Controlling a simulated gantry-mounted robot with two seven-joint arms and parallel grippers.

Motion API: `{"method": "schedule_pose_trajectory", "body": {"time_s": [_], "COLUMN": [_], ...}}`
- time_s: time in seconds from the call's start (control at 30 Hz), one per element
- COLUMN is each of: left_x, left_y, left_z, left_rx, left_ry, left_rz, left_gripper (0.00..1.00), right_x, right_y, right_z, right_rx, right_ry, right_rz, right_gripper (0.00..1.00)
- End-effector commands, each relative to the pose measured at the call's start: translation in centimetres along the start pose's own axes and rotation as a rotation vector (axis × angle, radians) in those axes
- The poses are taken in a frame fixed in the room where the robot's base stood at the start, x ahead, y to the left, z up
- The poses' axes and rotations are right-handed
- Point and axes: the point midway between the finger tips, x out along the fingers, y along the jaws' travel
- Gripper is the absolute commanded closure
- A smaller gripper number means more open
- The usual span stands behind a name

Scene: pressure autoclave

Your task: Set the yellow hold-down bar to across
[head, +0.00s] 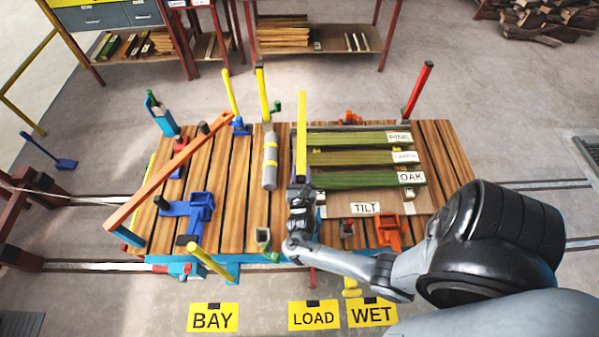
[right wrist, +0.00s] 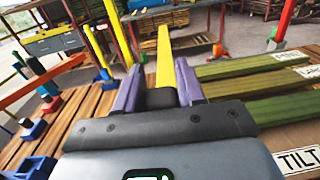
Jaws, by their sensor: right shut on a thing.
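The yellow hold-down bar (head: 302,135) runs from near to far along the left ends of the green boards in the head view. My right gripper (head: 300,188) is at the bar's near end. In the right wrist view the yellow bar (right wrist: 164,55) extends away between the two purple fingers of my right gripper (right wrist: 158,78), which is shut on it. The fingers hide part of its near end. My left gripper is in neither view.
Several green boards (head: 350,158) with labels lie right of the bar, above a TILT plate (head: 366,208). A grey roll (head: 270,160) with yellow bands lies to its left. A red post (head: 418,88) stands at the far right; an orange bar (head: 168,172) slants at left.

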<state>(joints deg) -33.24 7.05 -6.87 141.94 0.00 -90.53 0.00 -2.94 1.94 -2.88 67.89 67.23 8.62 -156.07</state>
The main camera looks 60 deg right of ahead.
Motion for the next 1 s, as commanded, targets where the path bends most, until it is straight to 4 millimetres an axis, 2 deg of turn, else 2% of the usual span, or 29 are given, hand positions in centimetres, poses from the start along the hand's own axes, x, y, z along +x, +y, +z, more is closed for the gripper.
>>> {"method": "schedule_pose_trajectory", "body": {"time_s": [0.03,0.2,0.57,0.6,0.7,1.0], "left_x": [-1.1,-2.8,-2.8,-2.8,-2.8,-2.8], "left_y": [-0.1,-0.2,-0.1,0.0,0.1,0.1], "left_z": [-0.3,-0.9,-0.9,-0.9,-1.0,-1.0], "left_rx": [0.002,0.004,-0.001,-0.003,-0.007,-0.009], "left_ry": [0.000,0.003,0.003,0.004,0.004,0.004], "left_rz": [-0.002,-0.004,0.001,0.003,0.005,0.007], "left_gripper": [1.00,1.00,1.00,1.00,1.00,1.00], "right_x": [0.0,0.1,0.1,0.1,0.2,0.1], "right_y": [-0.7,-2.7,-3.4,-3.4,-3.4,-3.2], "right_z": [0.5,0.4,0.1,0.1,0.1,0.1], "right_rx": [-0.007,-0.007,-0.004,-0.005,-0.005,-0.003], "right_ry": [0.001,0.002,-0.002,-0.002,-0.001,0.001], "right_rz": [0.014,0.057,0.063,0.063,0.063,0.065], "right_gripper": [1.00,1.00,1.00,0.56,0.41,0.40]}}
